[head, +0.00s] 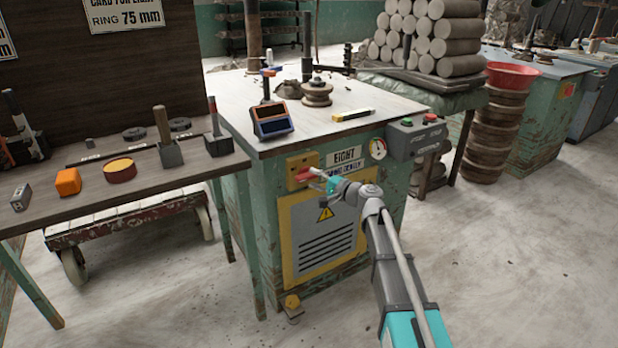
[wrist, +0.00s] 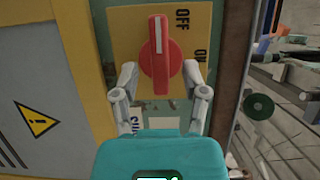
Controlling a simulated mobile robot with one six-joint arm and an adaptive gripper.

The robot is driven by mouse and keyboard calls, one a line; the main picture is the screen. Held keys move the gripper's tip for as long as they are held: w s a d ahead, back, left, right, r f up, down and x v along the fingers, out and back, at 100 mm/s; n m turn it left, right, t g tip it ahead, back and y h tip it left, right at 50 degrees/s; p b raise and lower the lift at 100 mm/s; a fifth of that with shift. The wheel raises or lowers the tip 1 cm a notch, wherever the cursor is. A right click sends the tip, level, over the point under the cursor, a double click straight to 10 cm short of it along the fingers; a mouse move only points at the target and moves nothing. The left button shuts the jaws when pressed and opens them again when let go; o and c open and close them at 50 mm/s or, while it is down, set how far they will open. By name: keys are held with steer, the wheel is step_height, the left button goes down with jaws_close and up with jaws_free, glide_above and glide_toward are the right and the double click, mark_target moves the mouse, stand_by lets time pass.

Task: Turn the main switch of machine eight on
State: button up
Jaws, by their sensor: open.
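Machine eight (head: 262,215) is a green cabinet with a light top and an "EIGHT" label (head: 345,156). Its main switch is a red knob (head: 303,175) on a yellow plate (head: 293,163), partly hidden by my gripper in the head view. In the wrist view the red knob (wrist: 160,60) stands lengthwise up the picture, its white mark at the top end beside "OFF"; part of "ON" shows lower right. My gripper (wrist: 160,78) is open, one finger on each side of the knob's lower part; I cannot tell whether they touch it. It also shows in the head view (head: 316,178).
A grey box with red and green buttons (head: 413,135) and a gauge (head: 378,149) sit right of the label. A bench with tools (head: 130,200) stands left.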

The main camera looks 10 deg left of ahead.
steer(key=shift+x, duration=1.15)
jaws_close()
